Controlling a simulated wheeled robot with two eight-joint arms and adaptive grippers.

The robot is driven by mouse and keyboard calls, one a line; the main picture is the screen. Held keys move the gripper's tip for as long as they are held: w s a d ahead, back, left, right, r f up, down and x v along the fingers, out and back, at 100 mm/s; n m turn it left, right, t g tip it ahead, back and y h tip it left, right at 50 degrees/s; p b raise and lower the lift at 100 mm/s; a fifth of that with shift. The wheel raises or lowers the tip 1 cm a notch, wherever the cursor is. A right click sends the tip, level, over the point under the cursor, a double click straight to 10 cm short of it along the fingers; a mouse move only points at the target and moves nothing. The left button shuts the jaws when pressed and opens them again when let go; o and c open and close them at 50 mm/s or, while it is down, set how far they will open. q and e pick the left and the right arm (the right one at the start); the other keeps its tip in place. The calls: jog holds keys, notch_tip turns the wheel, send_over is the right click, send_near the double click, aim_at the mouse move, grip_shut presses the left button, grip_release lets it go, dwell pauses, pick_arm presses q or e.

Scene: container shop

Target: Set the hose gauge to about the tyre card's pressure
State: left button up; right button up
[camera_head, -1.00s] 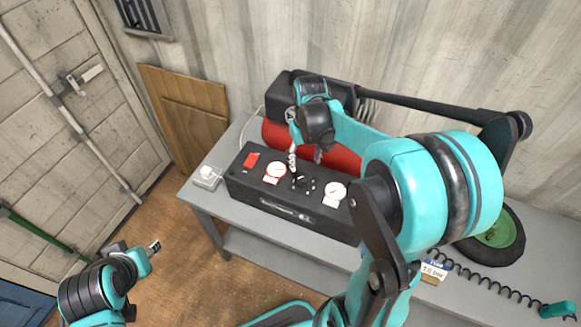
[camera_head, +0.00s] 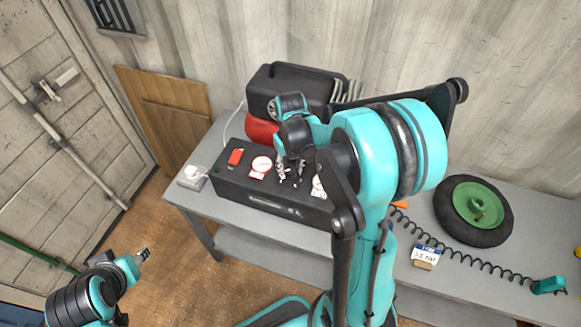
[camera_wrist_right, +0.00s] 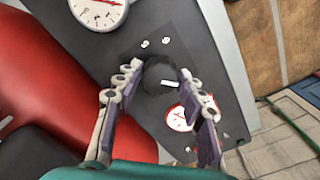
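The black compressor panel (camera_head: 228,182) stands on a grey table. It has two white gauges: the left one (camera_head: 262,164) shows clearly, the right one (camera_head: 318,187) is partly behind my right arm. A dark knob (camera_wrist_right: 157,73) with a white mark lies between the gauges. My right gripper (camera_head: 288,178) is open above the panel, its fingers on either side of the knob; I cannot tell whether they touch it. The tyre card (camera_head: 426,253) stands at the table's front; its figure is too small to read surely. My left gripper (camera_head: 143,254) is low at left, clear of the table.
A red tank (camera_head: 260,130) with a black motor is behind the panel. A red switch (camera_head: 235,157) is on the panel. A black tyre with a green hub (camera_head: 477,206), a coiled hose (camera_head: 470,260) and its teal end piece (camera_head: 550,285) lie at right. A white socket box (camera_head: 191,177) is at left.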

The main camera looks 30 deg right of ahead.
jog(key=c, duration=0.5)
jog(key=shift+m, duration=0.3)
jog(key=m, duration=0.6)
jog(key=shift+b, duration=0.4)
jog(key=m, duration=0.6)
jog(key=shift+m, duration=0.3)
jog(key=m, duration=0.7)
jog(key=shift+b, duration=0.4)
jog(key=m, duration=0.6)
jog(key=shift+m, duration=0.4)
